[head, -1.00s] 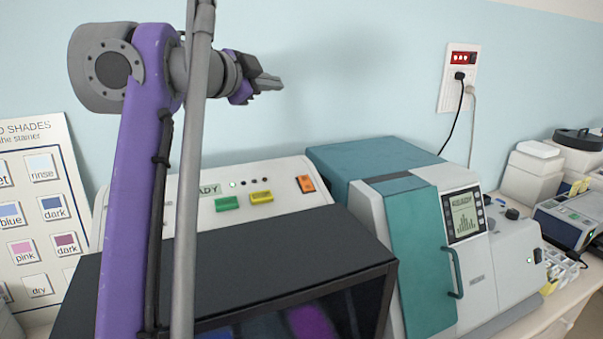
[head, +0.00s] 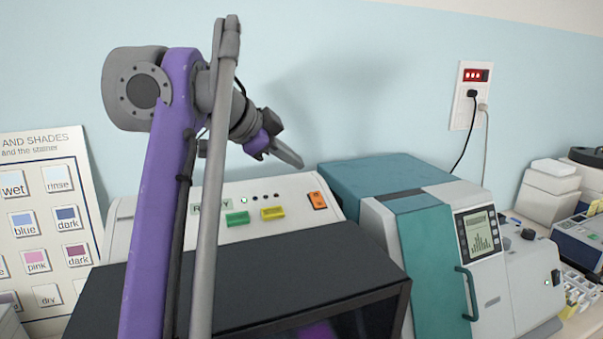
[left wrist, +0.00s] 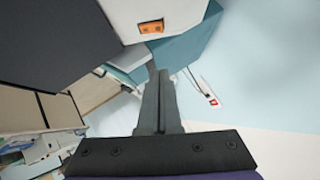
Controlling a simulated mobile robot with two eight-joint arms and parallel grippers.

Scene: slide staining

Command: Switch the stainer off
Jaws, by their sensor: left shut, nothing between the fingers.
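The stainer (head: 282,242) has a black hood with a dark window in front and a pale control panel (head: 150,215) behind it. An orange switch (head: 317,200) sits at the panel's right end. A green button (head: 237,218) and a yellow button (head: 273,213) lie left of it, with a small lit green lamp above. My left gripper (head: 296,160) is shut and empty, above and behind the panel, pointing down to the right, apart from the switch. In the left wrist view the shut fingers (left wrist: 160,80) show below the orange switch (left wrist: 151,27). My right gripper is out of view.
A teal and grey machine (head: 425,240) with a screen stands close right of the stainer. A shade chart (head: 45,215) leans at the left. A wall socket (head: 471,95) with red lit digits has cables hanging down. White boxes (head: 550,190) stand far right.

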